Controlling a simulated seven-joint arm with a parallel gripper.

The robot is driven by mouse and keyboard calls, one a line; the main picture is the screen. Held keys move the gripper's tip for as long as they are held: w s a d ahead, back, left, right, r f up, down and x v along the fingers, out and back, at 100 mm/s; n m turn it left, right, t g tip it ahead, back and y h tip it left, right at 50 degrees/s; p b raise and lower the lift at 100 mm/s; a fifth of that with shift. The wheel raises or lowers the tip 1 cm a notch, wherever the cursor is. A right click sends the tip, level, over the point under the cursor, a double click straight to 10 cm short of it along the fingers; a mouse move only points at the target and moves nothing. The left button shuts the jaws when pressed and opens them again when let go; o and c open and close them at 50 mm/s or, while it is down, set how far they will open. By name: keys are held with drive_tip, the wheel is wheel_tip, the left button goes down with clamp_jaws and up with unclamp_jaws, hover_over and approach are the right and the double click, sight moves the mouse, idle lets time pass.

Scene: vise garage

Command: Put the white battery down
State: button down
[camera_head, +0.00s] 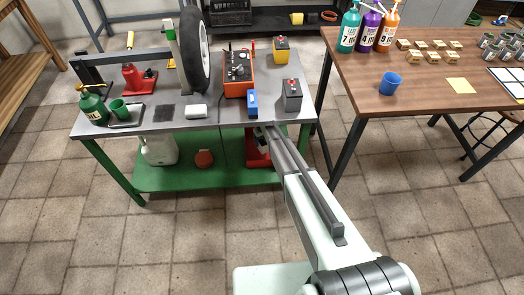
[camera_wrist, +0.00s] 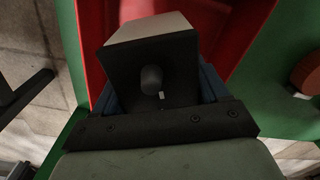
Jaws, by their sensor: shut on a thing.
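My gripper (camera_wrist: 160,95) is shut on the white battery (camera_wrist: 150,27), a block with a pale face and a dark face bearing a round knob in the wrist view. Blue finger parts show on both sides of it. Behind the battery is a red bin (camera_wrist: 245,20), on a green surface. In the head view the red bin (camera_head: 252,158) stands on the bench's green lower shelf (camera_head: 225,177), under the front edge of the grey top. My gripper is down there beside the bench edge, mostly hidden. Whether the battery touches the bin cannot be told.
The grey bench top (camera_head: 225,118) holds an orange charger (camera_head: 238,75), a blue block (camera_head: 252,103), a dark battery (camera_head: 292,95), a yellow battery (camera_head: 281,50) and a tyre (camera_head: 195,50). A white jug (camera_head: 160,149) and a red round thing (camera_head: 204,158) are on the lower shelf.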

drive_tip(key=shift+w+f, duration=0.35)
drive_tip(key=shift+w, duration=0.25)
drive_tip(key=shift+w+f, duration=0.35)
drive_tip(key=shift+w, duration=0.25)
drive_tip(key=shift+f, duration=2.4)
drive_tip(key=shift+f, duration=0.1)
unclamp_jaws()
drive_tip(key=shift+r, duration=2.9)
drive_tip(key=shift+s, duration=0.1)
